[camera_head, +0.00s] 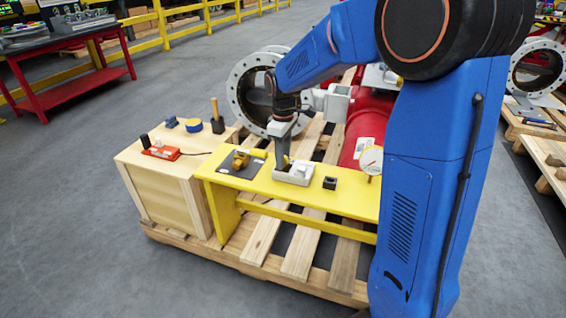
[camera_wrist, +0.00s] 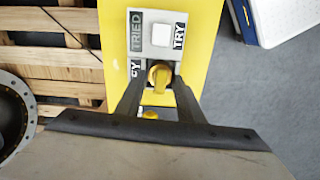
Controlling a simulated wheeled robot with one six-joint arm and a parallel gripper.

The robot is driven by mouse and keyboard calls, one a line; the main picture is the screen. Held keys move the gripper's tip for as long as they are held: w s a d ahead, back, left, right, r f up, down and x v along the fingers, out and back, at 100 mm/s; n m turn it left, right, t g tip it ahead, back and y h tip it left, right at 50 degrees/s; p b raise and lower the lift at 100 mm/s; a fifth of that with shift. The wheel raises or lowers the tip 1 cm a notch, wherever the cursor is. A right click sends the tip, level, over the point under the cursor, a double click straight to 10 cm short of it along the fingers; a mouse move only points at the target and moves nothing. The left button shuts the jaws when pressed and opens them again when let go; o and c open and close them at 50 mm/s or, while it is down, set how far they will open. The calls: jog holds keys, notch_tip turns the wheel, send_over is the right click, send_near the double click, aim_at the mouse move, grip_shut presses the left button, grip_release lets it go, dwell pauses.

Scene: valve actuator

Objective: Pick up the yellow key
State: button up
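The yellow key (camera_wrist: 159,75) sits in the grey panel box (camera_wrist: 150,42), between my fingertips in the wrist view. The box carries labels reading TRIED and TRY, a white square button and a partly covered label. My gripper (camera_wrist: 158,88) is open around the key, with a small gap seeming to show on each side. In the head view my gripper (camera_head: 284,158) points down over the box (camera_head: 294,173) on the yellow bench (camera_head: 262,182). There the key is mostly hidden by the fingers. A second small yellow piece (camera_wrist: 150,115) shows nearer the palm.
A dark mat with a yellow object (camera_head: 240,160) lies left of the box. A small black block (camera_head: 330,183) and a gauge (camera_head: 371,160) stand to the right. A wooden crate (camera_head: 165,185) with tools is at left. A large flange (camera_head: 252,95) and red body stand behind.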

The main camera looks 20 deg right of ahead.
jog(key=shift+c, duration=0.3)
grip_shut()
jog(key=shift+r, duration=0.15)
notch_tip(320, 180, up, 10)
jog(key=shift+f, duration=0.1)
